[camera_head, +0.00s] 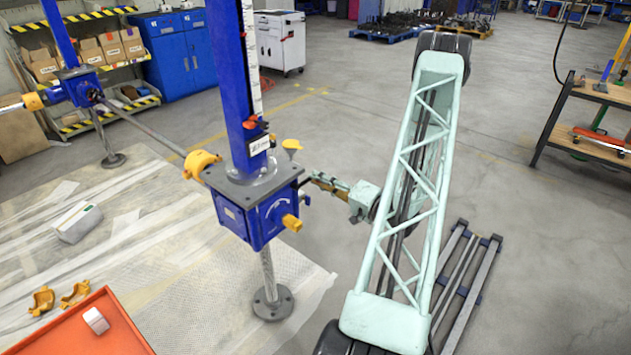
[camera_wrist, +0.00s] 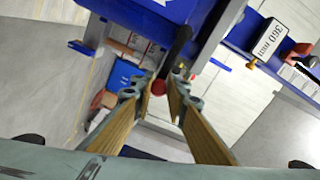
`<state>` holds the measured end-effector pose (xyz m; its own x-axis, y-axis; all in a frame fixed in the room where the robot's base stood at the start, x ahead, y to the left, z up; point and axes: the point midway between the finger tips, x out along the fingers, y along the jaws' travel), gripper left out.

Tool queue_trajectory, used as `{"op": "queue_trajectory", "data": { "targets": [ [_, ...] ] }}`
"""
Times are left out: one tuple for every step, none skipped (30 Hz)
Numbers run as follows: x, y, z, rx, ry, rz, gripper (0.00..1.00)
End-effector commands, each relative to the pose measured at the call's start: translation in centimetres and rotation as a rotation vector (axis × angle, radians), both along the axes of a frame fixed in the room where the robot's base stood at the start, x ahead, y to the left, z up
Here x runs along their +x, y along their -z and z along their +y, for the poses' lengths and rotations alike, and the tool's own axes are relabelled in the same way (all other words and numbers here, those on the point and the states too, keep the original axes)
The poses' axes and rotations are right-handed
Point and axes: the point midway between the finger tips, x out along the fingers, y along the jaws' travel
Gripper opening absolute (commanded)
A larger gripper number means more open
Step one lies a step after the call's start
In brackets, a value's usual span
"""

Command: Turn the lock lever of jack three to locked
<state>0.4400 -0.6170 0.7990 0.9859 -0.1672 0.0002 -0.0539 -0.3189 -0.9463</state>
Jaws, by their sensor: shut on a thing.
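A jack with a blue gearbox (camera_head: 255,215) and a tall blue column (camera_head: 232,80) stands at the centre of the head view. I cannot read a jack number on it. My gripper (camera_head: 313,181) is at the right side of this gearbox. In the wrist view, a dark lock lever (camera_wrist: 179,48) with a red knob (camera_wrist: 160,87) hangs down from the blue housing. My gripper's two tan-padded fingers (camera_wrist: 161,86) are closed about the lever's knob end.
A shaft with a yellow coupling (camera_head: 201,163) runs left to another jack (camera_head: 77,87). An orange tray (camera_head: 75,332) is at lower left. A workbench (camera_head: 590,100) stands at right.

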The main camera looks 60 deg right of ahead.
Motion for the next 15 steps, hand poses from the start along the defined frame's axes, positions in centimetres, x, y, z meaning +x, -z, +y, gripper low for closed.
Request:
{"op": "queue_trajectory", "data": {
  "targets": [
    [-0.02, 0.16, 0.07, 0.000, 0.000, 0.002, 0.00],
    [-0.02, 0.16, 0.07, 0.000, 0.000, 0.002, 0.00],
    [-0.01, 0.16, 0.06, 0.000, 0.000, 0.002, 0.00],
    [-0.01, 0.16, 0.07, 0.001, 0.000, 0.002, 0.00],
    [-0.01, 0.16, 0.07, 0.001, 0.000, 0.002, 0.00],
    [-0.01, 0.16, 0.07, 0.001, -0.001, 0.002, 0.00],
    [-0.01, 0.16, 0.07, 0.001, -0.001, 0.002, 0.00],
    [-0.01, 0.16, 0.07, 0.001, 0.000, 0.002, 0.16],
    [-0.01, 0.15, 0.07, 0.001, 0.000, 0.002, 0.20],
    [0.00, 0.14, 0.07, 0.001, 0.000, 0.002, 0.23],
    [0.00, 0.13, 0.06, 0.001, 0.000, 0.002, 0.25],
    [0.00, 0.11, 0.06, 0.001, -0.001, 0.001, 0.26],
    [0.01, 0.10, 0.05, 0.001, -0.001, 0.001, 0.26],
    [0.01, 0.09, 0.04, 0.001, -0.001, 0.001, 0.26],
    [0.01, 0.08, 0.05, 0.001, -0.001, 0.001, 0.26]
  ]
}}
